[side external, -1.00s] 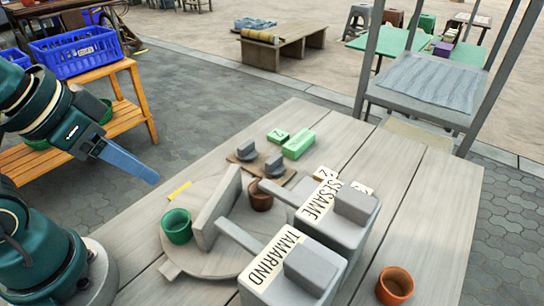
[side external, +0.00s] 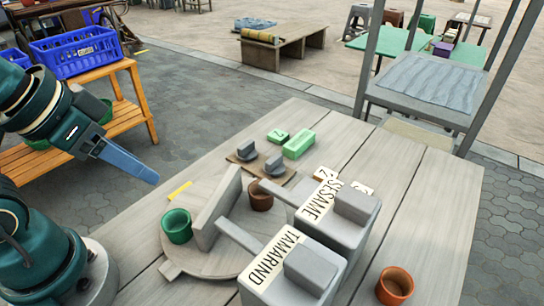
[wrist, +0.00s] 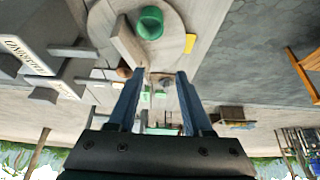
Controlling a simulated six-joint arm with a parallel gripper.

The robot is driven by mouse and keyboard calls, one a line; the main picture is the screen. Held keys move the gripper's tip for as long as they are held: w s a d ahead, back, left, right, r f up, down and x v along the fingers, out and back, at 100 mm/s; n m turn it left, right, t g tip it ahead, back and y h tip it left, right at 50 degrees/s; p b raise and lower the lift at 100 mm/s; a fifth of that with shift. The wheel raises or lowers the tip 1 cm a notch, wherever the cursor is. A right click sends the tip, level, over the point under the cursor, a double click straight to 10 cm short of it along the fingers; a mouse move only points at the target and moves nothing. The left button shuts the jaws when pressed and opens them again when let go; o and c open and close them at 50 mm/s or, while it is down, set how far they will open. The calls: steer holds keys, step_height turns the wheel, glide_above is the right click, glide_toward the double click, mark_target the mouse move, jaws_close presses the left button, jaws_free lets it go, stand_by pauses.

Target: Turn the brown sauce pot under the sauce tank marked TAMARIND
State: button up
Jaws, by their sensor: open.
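A round wooden turntable (side external: 225,262) with an upright divider board (side external: 215,207) lies on the table. The brown sauce pot (side external: 261,196) stands on the far side of the divider, by the end of the SESAME tank's (side external: 337,222) spout. It is partly visible in the wrist view (wrist: 124,71). A green pot (side external: 177,226) stands on the divider's other side and shows in the wrist view (wrist: 150,22). The TAMARIND tank (side external: 291,272) is at the front, its spout (side external: 238,236) reaching over the turntable near the divider. My gripper (side external: 152,179) is open, empty and raised left of the turntable, touching nothing.
Another brown pot (side external: 395,286) stands at the table's right. Green blocks (side external: 298,145) and a small board with grey knobs (side external: 247,155) lie behind the turntable. A yellow strip (side external: 180,190) lies on the left. Bare tabletop (side external: 410,185) extends right of the tanks.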

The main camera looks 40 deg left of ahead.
steer(key=shift+o, duration=0.2)
stand_by(0.3)
steer(key=n+g, duration=0.4)
glide_toward(221, 206)
step_height(221, 206, down, 2)
steer(key=w+a, duration=0.3)
steer(key=shift+g, duration=0.7)
steer(key=f, duration=0.1)
steer(key=d+f, duration=0.1)
steer(key=f, duration=0.2)
steer(key=shift+s+d, duration=0.2)
steer(key=shift+d, duration=0.05)
steer(key=shift+s+d+f, duration=0.1)
steer(key=shift+s+f, duration=0.05)
steer(key=shift+f, duration=2.75)
jaws_close()
